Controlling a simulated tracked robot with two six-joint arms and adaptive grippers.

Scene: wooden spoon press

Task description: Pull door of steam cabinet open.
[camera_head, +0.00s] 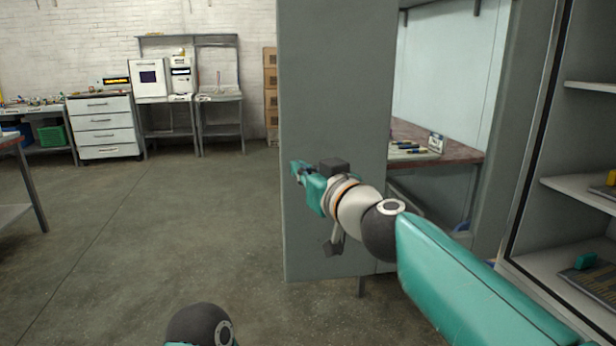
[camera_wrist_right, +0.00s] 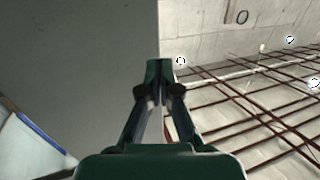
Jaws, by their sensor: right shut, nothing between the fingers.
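A tall grey panel (camera_head: 335,90), which looks like the cabinet door, stands upright in the middle of the head view. Room shows past both of its side edges. My right gripper (camera_head: 296,168) is shut and empty, in front of the panel near its left edge. I cannot tell if it touches. In the right wrist view the shut fingers (camera_wrist_right: 160,78) point along the edge of a plain grey surface (camera_wrist_right: 85,60). Dark blocks show above and below my right wrist; I cannot tell whether they belong to a handle. My left gripper is not in view.
An open shelved cabinet (camera_head: 575,185) stands at the right. A brown-topped bench (camera_head: 465,157) with small items shows behind the panel. Drawers (camera_head: 103,125) and worktables line the back wall. A table corner (camera_head: 10,141) is at the left. The floor (camera_head: 150,230) between is clear.

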